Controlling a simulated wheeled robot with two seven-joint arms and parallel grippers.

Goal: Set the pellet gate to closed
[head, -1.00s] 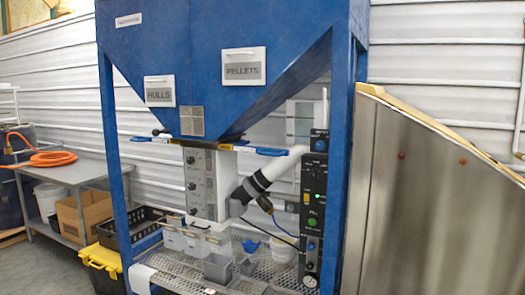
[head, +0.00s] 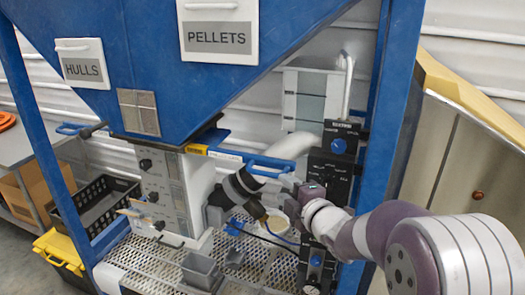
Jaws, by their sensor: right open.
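The hopper (head: 180,90) is blue, with a PELLETS label (head: 217,37) and a HULLS label (head: 83,63). The pellet gate handle (head: 268,162) is a blue bar sticking out to the right under the hopper outlet, with a yellow tag (head: 194,150) near its inner end. A second blue handle (head: 72,129) sticks out on the left, on the hulls side. My right gripper (head: 288,192) is open, just below the outer end of the pellet handle; whether it touches is unclear. Its fingertips are small and partly hidden. My left gripper is out of view.
A black control panel (head: 335,175) stands behind my right wrist. A blue frame post (head: 390,120) is close on the right. A grey bin (head: 200,270) sits on the mesh shelf.

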